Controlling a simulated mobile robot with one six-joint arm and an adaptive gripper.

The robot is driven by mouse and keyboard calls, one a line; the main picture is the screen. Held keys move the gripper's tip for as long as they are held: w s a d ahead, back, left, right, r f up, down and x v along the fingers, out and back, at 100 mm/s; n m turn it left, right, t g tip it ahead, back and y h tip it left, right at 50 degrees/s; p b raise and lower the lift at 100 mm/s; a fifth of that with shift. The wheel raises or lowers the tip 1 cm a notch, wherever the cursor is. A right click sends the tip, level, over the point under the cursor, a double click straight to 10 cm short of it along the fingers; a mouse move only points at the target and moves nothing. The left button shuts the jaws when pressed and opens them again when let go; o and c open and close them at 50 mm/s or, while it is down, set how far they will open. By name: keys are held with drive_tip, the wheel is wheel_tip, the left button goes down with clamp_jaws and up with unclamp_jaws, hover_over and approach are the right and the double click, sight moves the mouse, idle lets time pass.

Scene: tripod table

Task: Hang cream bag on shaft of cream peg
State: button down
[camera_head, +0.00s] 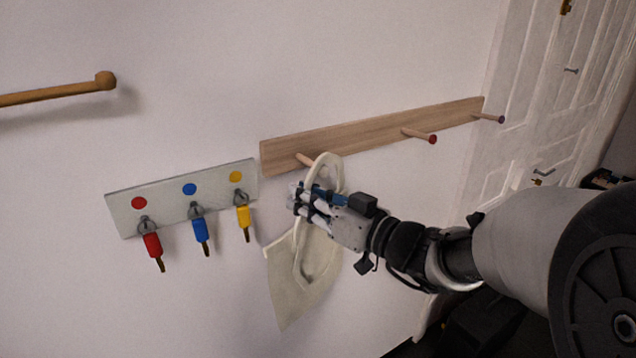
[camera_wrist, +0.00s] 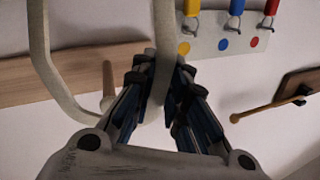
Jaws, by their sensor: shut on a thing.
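The cream bag (camera_head: 290,285) hangs from my gripper (camera_head: 296,200) in front of the wall, its handle loop (camera_head: 337,165) standing up above the fingers. My gripper is shut on one side of the handle, seen between the fingertips (camera_wrist: 160,75) in the wrist view. The left peg (camera_head: 305,159) on the wooden rail is right behind the loop in the head view; the strap hides its tip. In the wrist view this peg (camera_wrist: 108,82) shows inside the loop's outline (camera_wrist: 45,60). I cannot tell whether its tip passes through the loop.
The wooden rail (camera_head: 370,135) also carries a red-tipped peg (camera_head: 420,136) and a dark-tipped peg (camera_head: 489,117) to the right. A pale board (camera_head: 165,205) with red, blue and yellow hanging tools is close at left. A wooden rod (camera_head: 50,95) juts out upper left.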

drive_tip(key=shift+w+a+f, duration=0.1)
drive_tip(key=shift+w+a, duration=0.3)
drive_tip(key=shift+w, duration=0.1)
drive_tip(key=w+f+b, duration=0.1)
drive_tip(key=b, duration=0.2)
drive_tip(key=shift+w+a+f+b, duration=0.15)
drive_tip(key=shift+a+b, duration=0.15)
drive_tip(key=shift+a, duration=0.1)
drive_tip(key=shift+f+b, duration=0.2)
drive_tip(key=shift+b, duration=0.25)
